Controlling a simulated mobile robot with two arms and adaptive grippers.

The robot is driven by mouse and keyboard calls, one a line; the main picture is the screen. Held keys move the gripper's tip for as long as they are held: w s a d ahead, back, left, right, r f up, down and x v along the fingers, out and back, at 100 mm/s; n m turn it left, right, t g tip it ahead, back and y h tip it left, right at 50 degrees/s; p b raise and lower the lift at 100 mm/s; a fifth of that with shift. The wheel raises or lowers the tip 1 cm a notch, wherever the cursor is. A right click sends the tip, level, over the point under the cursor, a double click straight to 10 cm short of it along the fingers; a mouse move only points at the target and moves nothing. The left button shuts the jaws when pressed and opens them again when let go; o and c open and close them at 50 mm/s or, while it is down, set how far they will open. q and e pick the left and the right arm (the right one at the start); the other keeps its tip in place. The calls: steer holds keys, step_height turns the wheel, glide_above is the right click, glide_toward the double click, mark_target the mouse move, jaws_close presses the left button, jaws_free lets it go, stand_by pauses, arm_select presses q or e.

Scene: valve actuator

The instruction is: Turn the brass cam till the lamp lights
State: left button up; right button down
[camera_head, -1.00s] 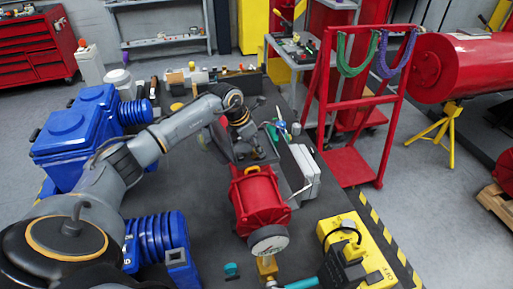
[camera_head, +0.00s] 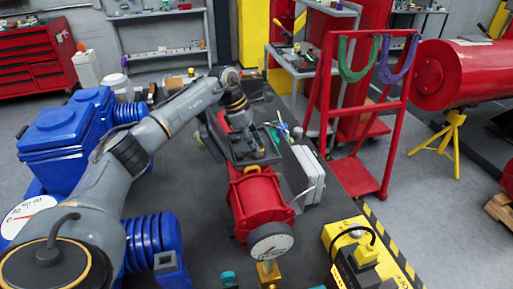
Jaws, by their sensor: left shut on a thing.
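The red valve actuator (camera_head: 258,207) stands on the dark bench, with a white round gauge (camera_head: 271,243) on its near end. A yellow-brass piece (camera_head: 250,169) shows at its far top edge. My left gripper (camera_head: 246,153) reaches down at the grey bracket (camera_head: 262,150) behind the red body. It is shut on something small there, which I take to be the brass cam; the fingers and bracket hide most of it. I cannot pick out a lit lamp. My right gripper is not in view.
A yellow box (camera_head: 336,232) with a dark device and black cable stands at the bench's front right. A white box (camera_head: 310,176) stands right of the actuator. Blue machines (camera_head: 67,142) fill the left. A red frame cart (camera_head: 352,178) stands to the right.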

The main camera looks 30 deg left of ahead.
arm_select(q)
steer(key=shift+r, duration=0.15)
steer(key=o, duration=1.2)
steer(key=shift+c, duration=0.2)
steer(key=v, duration=1.2)
